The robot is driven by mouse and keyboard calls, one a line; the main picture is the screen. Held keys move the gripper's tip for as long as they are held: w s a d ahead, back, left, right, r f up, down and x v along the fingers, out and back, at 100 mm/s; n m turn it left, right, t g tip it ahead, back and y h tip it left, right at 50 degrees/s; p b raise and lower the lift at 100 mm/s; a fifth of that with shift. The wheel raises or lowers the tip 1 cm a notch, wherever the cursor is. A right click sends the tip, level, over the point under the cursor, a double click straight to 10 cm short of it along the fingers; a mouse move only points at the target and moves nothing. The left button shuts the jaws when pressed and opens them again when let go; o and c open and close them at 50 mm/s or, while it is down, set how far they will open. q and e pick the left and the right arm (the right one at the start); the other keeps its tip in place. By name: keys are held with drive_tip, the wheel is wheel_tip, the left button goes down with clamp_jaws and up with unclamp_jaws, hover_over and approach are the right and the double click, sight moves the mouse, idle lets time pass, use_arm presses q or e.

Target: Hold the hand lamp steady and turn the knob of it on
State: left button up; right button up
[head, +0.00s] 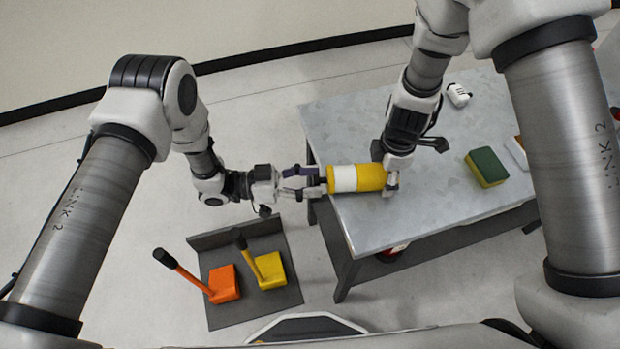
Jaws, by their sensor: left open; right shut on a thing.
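The hand lamp (371,177) is a yellow cylinder with a white band and a dark knob (323,186) at its left end. It lies on its side near the left edge of the grey table (440,205). My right gripper (384,181) comes from above and is shut on the lamp's yellow right part. My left gripper (310,184) points right, level with the knob. It is open, with its fingers close around the knob end. Whether the fingers touch the knob cannot be made out.
A green and yellow sponge (486,167) lies on the table's right part. A small white object (458,95) lies at the back. The table's middle is clear.

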use_arm(q)
clamp_jaws()
drive_tip(key=shift+m, duration=0.4)
drive_tip(key=m, duration=1.7)
idle(0.3)
drive_tip(key=shift+m, duration=0.3)
